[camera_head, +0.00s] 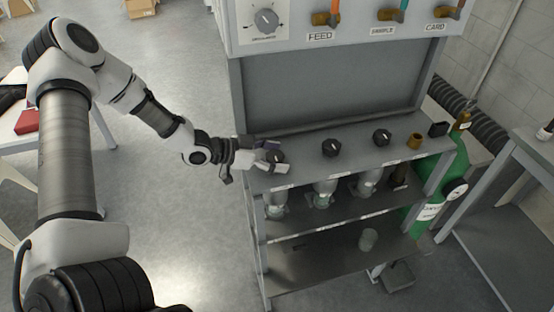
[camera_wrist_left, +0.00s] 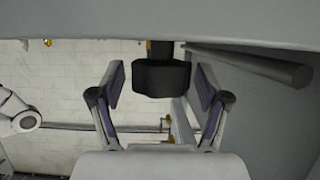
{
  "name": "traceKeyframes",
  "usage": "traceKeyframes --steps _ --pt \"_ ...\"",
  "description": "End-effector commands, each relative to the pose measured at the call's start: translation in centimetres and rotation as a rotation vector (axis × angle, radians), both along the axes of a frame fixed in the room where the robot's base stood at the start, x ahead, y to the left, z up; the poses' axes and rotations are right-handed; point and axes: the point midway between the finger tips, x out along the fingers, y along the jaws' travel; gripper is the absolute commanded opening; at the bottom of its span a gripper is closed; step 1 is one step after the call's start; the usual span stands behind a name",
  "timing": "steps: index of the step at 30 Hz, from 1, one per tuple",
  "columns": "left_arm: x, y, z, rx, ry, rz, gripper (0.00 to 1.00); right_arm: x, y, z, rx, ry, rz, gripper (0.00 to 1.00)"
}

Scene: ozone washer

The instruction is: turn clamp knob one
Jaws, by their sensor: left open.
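Three dark round clamp knobs stand in a row on the grey shelf of the washer. The leftmost knob (camera_head: 276,156) is partly covered by my left gripper (camera_head: 275,158). The middle knob (camera_head: 331,147) and the right knob (camera_head: 382,137) stand free. In the left wrist view, a dark knob (camera_wrist_left: 162,78) sits between the two fingers of my left gripper (camera_wrist_left: 160,88). The fingers are open, one on each side, with a visible gap to the knob. My right gripper is in neither view.
The upper panel (camera_head: 285,45) with a dial and FEED label rises behind the shelf. Bottles (camera_head: 324,192) stand under the knobs. A brass fitting (camera_head: 414,141) and a green cylinder (camera_head: 455,165) are at the right. The floor (camera_head: 185,240) left of the washer is clear.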

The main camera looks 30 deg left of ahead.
Motion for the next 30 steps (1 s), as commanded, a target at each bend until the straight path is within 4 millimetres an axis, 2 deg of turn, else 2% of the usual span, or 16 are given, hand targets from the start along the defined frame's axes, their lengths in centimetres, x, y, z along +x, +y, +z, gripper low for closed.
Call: traceKeyframes --steps 7,11,12,23,30 --pt "0.1 -0.1 0.0 0.0 -0.001 0.001 0.76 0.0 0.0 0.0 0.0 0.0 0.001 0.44" --pt "0.1 0.0 0.0 -0.001 -0.001 0.0 0.3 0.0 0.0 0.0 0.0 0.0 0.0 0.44" --pt "0.1 0.0 0.0 -0.001 -0.001 0.0 0.16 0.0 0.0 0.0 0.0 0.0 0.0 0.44" --pt "0.0 -0.1 -0.1 -0.002 0.0 0.018 0.15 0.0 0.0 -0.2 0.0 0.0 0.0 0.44" --pt "0.0 -0.1 -0.2 -0.003 0.001 0.111 0.15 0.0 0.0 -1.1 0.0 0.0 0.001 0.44"
